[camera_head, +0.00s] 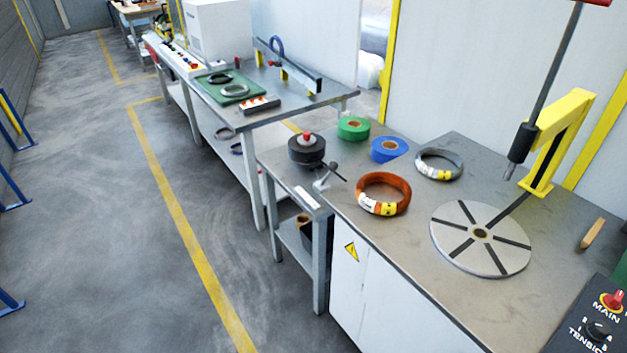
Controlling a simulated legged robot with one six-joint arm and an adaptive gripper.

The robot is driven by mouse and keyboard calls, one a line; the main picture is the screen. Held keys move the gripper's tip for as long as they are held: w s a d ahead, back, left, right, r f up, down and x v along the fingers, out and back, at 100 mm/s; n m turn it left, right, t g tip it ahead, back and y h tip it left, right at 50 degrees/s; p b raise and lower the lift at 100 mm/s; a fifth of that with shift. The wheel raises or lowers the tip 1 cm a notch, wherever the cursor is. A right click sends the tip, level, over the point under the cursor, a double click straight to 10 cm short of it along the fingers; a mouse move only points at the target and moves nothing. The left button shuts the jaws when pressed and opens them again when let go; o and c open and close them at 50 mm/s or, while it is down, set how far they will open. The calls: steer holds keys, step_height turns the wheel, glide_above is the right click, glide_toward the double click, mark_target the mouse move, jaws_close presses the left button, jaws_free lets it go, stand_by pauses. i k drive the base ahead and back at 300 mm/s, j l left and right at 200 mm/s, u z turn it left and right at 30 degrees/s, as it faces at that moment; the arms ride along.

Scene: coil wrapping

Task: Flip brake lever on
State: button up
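No part is labelled as a brake lever. A small black-knobbed lever (331,174) on a silver base stands at the left edge of the right workbench, beside the orange coil. A long dark rod (545,80) with a black lower end slants beside the yellow upright arm (558,135), with a red part cut off at the top edge. I cannot tell which of these is the brake lever, or its on or off position. My gripper is not in view.
The right workbench (400,250) holds a grey slotted turntable (456,240), an orange coil (383,193), a grey coil (439,163), tape rolls and a wooden-handled tool (592,233). A control panel (600,320) reads MAIN and TENSIO.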

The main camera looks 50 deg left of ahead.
mark_target(333, 166)
steer(key=u, duration=1.9)
steer(key=i+j+z, duration=0.25)
steer(key=i+j, duration=1)
steer(key=j, duration=0.1)
